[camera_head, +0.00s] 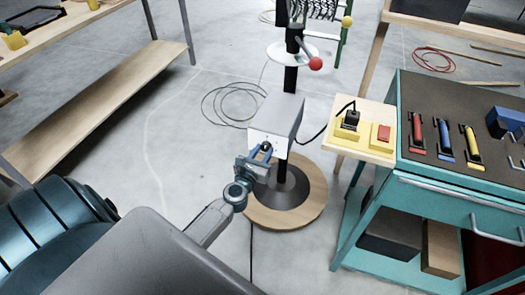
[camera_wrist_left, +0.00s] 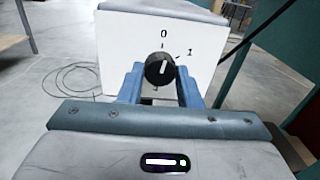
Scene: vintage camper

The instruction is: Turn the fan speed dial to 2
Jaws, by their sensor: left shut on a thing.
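The fan speed dial (camera_wrist_left: 160,69) is a black round knob on the white front panel (camera_wrist_left: 112,55) of a grey box (camera_head: 278,113). Its white pointer line points up, tilted slightly right. A 0 is printed above the knob and a 1 at its upper right, each with a tick. No 2 shows; the lower panel is partly hidden by my gripper. My left gripper (camera_head: 264,153) is at the panel, its blue fingers shut on the dial from both sides, as the left wrist view also shows (camera_wrist_left: 161,78). My right gripper is not in view.
The box is on a black post with a round wooden base (camera_head: 310,208). To the right, a teal cart (camera_head: 400,170) carries tools, beside a small wooden shelf with yellow switch boxes (camera_head: 348,128). A wooden bench (camera_head: 100,100) stands left. Open floor lies between.

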